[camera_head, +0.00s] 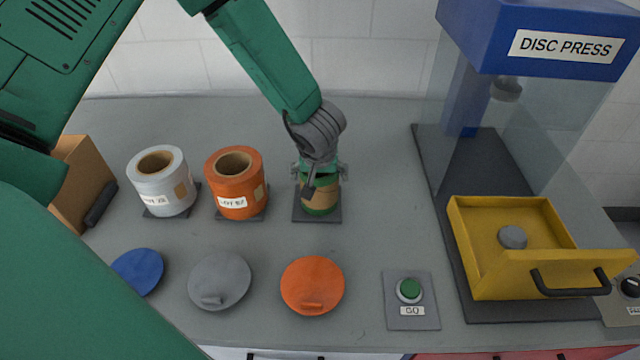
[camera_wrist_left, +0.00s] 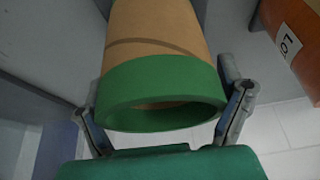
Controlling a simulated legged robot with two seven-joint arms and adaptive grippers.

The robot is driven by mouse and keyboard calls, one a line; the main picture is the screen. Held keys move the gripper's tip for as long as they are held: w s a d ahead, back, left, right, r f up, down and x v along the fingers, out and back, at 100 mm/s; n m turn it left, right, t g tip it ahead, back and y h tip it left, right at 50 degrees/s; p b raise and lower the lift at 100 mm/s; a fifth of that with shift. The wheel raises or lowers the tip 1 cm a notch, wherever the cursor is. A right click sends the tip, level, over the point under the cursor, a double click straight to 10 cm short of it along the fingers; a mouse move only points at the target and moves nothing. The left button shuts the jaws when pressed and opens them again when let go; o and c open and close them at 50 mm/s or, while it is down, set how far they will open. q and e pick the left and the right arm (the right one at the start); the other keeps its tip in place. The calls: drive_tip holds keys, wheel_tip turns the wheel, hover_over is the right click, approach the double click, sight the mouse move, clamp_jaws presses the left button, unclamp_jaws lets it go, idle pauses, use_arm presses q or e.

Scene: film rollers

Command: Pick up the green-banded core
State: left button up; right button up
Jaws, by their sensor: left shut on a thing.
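The green-banded core (camera_head: 321,197) stands upright on a dark square pad (camera_head: 317,217), right of the orange roll. It is a tan tube with green bands. My left gripper (camera_head: 318,180) comes down from above and is shut on the core near its top. In the left wrist view the core (camera_wrist_left: 160,75) fills the middle, its green rim and hollow end toward the camera, between the two fingers of my left gripper (camera_wrist_left: 165,110). My right gripper is not in view.
A white roll (camera_head: 163,190) and an orange roll (camera_head: 236,190) stand left of the core. Blue, grey and orange discs (camera_head: 312,284) lie in front. A green button (camera_head: 409,290) is front right. The disc press (camera_head: 565,42) with an open yellow drawer (camera_head: 475,265) stands right.

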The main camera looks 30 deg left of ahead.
use_arm(q)
drive_tip(key=c, duration=0.4)
drive_tip(key=shift+s+a+f, duration=0.1)
drive_tip(key=shift+a, duration=0.25)
drive_tip(key=shift+c, duration=0.2)
